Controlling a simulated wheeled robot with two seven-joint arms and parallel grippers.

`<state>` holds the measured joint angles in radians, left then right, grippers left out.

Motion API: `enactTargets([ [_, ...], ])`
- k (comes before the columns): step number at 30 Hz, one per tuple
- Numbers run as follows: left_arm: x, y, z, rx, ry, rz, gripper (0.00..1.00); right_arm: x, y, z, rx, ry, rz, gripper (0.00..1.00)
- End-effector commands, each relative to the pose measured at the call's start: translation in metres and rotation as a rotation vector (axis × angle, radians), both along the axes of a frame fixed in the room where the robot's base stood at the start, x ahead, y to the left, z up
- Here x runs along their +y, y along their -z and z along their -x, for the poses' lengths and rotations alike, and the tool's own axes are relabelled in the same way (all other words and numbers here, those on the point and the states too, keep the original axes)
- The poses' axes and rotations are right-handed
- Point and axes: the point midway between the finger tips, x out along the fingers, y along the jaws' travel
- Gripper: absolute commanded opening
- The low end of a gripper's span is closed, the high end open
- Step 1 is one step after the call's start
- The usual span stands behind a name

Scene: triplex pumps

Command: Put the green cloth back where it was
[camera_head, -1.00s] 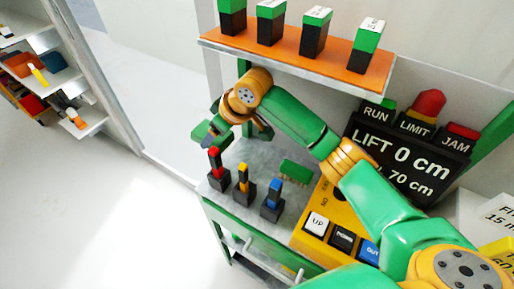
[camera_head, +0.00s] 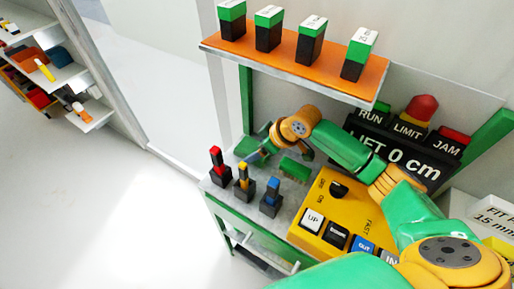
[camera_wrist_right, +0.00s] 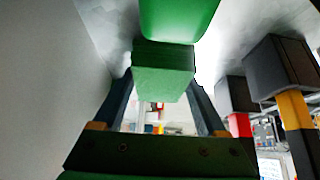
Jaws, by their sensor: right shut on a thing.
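The right gripper (camera_head: 258,150) is low over the left back part of the grey bench top. It is shut on the green cloth (camera_head: 246,147), a folded pad that shows just left of the jaws. In the right wrist view the layered cloth (camera_wrist_right: 163,72) sits between the two dark fingers (camera_wrist_right: 163,110). A rounded green shape fills the top of that view, and I cannot tell what it is. In the head view I cannot tell whether the cloth touches the bench. The left gripper is not in view.
A green block (camera_head: 295,168) lies right of the gripper. Red (camera_head: 216,162), yellow (camera_head: 243,178) and blue (camera_head: 271,192) levers on black bases line the bench front. A yellow control panel (camera_head: 325,215) is to the right. An orange shelf (camera_head: 295,68) overhangs behind.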

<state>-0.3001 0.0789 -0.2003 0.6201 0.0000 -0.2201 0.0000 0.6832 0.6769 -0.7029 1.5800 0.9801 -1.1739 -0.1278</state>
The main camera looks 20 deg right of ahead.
Motion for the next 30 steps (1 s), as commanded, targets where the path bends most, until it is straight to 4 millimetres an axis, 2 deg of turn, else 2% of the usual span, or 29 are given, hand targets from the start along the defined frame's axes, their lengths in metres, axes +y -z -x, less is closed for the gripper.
enactTargets([
  [6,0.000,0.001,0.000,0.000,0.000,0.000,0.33,0.000,0.004,0.000,0.000,0.000,0.000,0.30],
  [7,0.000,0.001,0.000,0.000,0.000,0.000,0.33,0.000,0.003,0.000,0.000,0.000,0.000,0.82],
  [9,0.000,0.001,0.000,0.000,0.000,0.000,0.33,0.000,0.003,0.000,0.000,0.000,0.000,1.00],
  [16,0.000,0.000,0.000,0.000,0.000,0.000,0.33,0.000,0.001,0.000,-0.001,0.000,-0.001,1.00],
  [19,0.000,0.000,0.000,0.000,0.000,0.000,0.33,-0.005,-0.012,0.004,-0.004,0.000,0.000,1.00],
  [25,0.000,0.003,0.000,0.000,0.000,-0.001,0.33,-0.020,-0.049,0.024,-0.004,-0.001,0.000,1.00],
  [30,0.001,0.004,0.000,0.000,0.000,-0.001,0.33,-0.025,-0.063,0.031,-0.001,0.001,0.000,1.00],
])
